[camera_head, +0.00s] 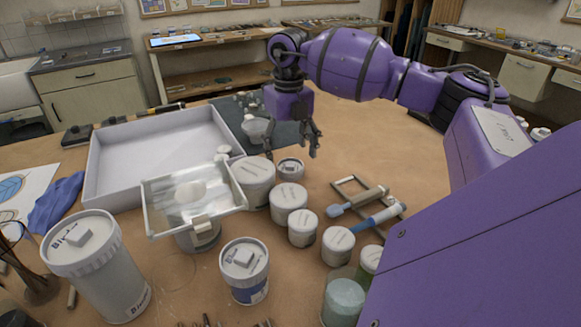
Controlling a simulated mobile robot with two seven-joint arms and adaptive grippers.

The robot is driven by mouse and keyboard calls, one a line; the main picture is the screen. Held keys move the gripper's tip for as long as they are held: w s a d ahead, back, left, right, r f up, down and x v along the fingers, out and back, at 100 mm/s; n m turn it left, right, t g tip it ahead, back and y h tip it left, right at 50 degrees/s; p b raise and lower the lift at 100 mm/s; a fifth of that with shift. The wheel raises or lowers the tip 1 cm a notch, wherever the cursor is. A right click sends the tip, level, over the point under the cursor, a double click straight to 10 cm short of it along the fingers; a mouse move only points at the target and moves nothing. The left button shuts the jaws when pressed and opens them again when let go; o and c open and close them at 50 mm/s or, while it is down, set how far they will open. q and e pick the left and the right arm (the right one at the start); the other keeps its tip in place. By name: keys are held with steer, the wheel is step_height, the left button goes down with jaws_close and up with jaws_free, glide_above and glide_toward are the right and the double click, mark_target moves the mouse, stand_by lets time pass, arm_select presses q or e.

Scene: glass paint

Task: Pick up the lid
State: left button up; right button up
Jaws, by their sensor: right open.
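Several lids are in view, and I cannot tell which one the task means. My right gripper (291,152) hangs fingers down, open and empty, above the table behind the group of white-topped jars (289,205). It is well behind both knobbed lids. My left gripper is not in view.
A brush with a blue handle (380,218) and a small frame lie at right. The table's back right is clear.

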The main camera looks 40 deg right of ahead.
mark_target(289, 163)
step_height(289, 163, down, 4)
steer(key=shift+w+d+f+p, duration=0.1)
steer(key=shift+f+p, duration=0.15)
steer(key=shift+p, duration=0.1)
steer(key=c, duration=1)
steer(key=shift+r, duration=0.15)
